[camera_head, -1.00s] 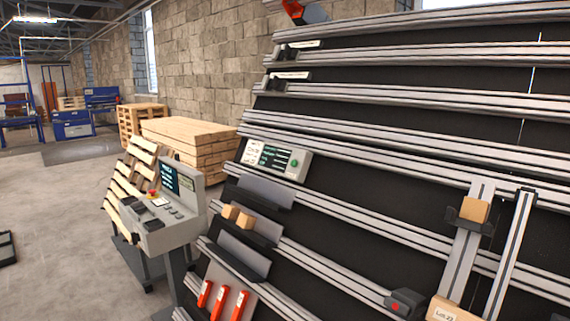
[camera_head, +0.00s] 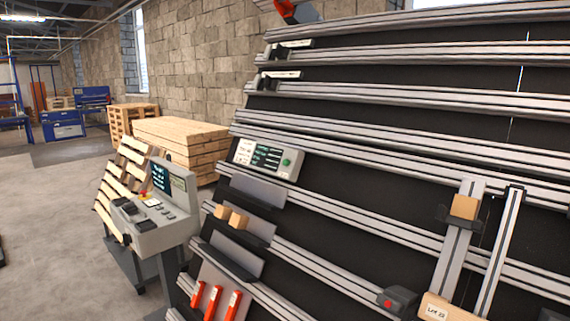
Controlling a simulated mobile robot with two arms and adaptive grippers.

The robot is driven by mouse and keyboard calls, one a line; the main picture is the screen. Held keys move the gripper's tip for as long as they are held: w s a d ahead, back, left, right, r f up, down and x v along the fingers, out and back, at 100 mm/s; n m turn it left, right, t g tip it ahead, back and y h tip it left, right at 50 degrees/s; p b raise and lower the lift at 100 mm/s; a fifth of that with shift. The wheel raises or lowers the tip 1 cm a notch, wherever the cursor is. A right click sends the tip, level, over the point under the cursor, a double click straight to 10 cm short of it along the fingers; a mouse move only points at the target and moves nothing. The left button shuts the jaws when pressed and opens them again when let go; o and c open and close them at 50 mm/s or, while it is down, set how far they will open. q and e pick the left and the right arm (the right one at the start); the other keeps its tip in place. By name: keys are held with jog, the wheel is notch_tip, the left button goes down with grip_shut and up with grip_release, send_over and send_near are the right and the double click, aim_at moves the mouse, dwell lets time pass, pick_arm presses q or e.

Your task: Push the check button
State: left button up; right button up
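A small light-grey panel (camera_head: 263,158) with dark screens is mounted on the sloped gantry frame, and a round green button (camera_head: 287,162) sits at its right end. A dark box with a red button (camera_head: 388,303) sits lower on the rails. A grey control console (camera_head: 158,205) stands to the left, with a screen, a red knob and several small keys. I cannot read which of these is labelled check. Neither of my grippers shows in this view.
The sloped black gantry with metal rails (camera_head: 400,95) fills the right side. Grey trays with wooden blocks (camera_head: 238,220) and red-handled tools (camera_head: 214,300) hang below the panel. Stacked pallets (camera_head: 180,130) stand behind the console. Open concrete floor (camera_head: 45,215) lies at the left.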

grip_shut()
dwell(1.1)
